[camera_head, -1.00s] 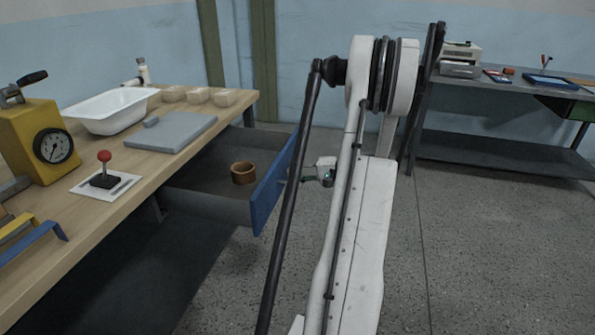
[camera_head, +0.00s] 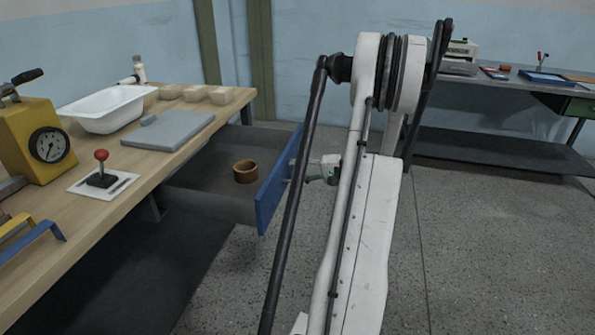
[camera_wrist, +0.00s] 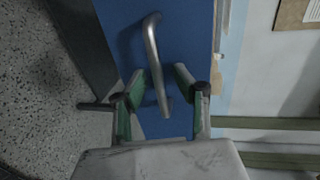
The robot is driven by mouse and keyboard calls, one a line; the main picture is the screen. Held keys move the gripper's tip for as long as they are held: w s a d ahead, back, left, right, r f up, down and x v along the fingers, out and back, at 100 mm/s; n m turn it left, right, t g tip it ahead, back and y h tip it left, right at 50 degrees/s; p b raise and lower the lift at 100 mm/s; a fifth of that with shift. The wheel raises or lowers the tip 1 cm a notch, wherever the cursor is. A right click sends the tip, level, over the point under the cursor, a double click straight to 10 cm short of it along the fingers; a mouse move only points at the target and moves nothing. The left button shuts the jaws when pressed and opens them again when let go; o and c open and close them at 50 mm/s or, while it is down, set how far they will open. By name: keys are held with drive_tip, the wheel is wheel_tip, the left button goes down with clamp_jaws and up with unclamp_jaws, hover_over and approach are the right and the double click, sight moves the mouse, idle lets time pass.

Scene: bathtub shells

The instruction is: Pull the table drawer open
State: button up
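The table drawer stands pulled out from under the wooden table, with its blue front (camera_head: 275,190) facing right. Its grey interior is visible and holds a brown ring (camera_head: 245,171). My gripper (camera_head: 313,179) is just right of the blue front, partly hidden behind my arm. In the wrist view, a curved metal handle (camera_wrist: 153,45) is fixed to the blue front (camera_wrist: 190,35). The fingers of my gripper (camera_wrist: 160,82) are spread, one on each side of the handle, with visible gaps. Whether a finger touches the handle is unclear.
The wooden table (camera_head: 100,225) carries a white tub (camera_head: 108,108), a grey slab (camera_head: 168,130), a yellow gauge box (camera_head: 35,140) and a red-knobbed lever (camera_head: 101,168). A second bench (camera_head: 500,82) stands at the back right. Speckled floor is clear at right.

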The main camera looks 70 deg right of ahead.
drive_tip(key=shift+s, duration=0.1)
drive_tip(key=v, duration=1.1)
drive_tip(key=shift+s, duration=0.4)
drive_tip(key=shift+r, duration=0.1)
